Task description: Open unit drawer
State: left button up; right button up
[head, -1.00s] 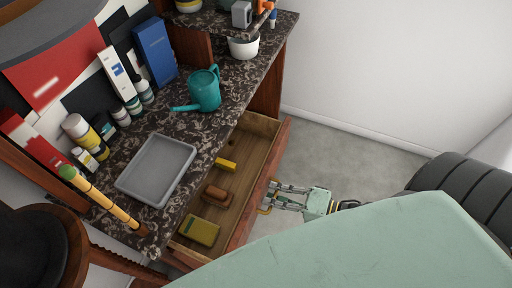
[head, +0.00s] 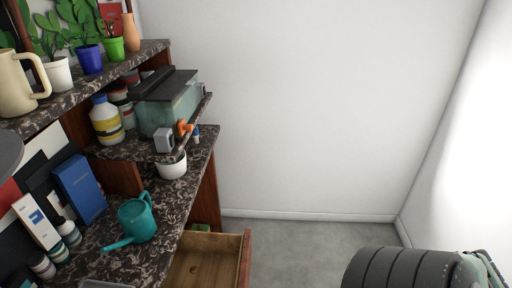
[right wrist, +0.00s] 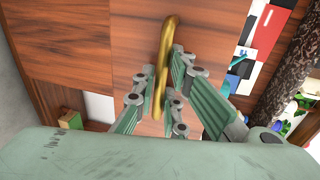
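The open unit drawer (head: 203,265) shows at the bottom of the head view, pulled out from under the marble-patterned counter and cut off by the frame edge. Its wooden front edge (head: 246,262) is on the right. In the right wrist view, a gold handle (right wrist: 167,45) stands out from a reddish-brown wooden panel (right wrist: 90,40). My right gripper (right wrist: 163,68) has its fingers on both sides of this handle, very near it; whether they press on it is unclear. My left gripper is in neither view.
A teal watering can (head: 137,220) and a blue box (head: 80,188) stand on the counter (head: 178,205). Shelves above hold a fish tank (head: 168,105), bottles and potted plants. Grey floor (head: 300,250) right of the drawer is clear up to the white wall.

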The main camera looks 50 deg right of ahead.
jog(key=shift+o, duration=0.2)
jog(key=v, duration=1.2)
dwell(0.4)
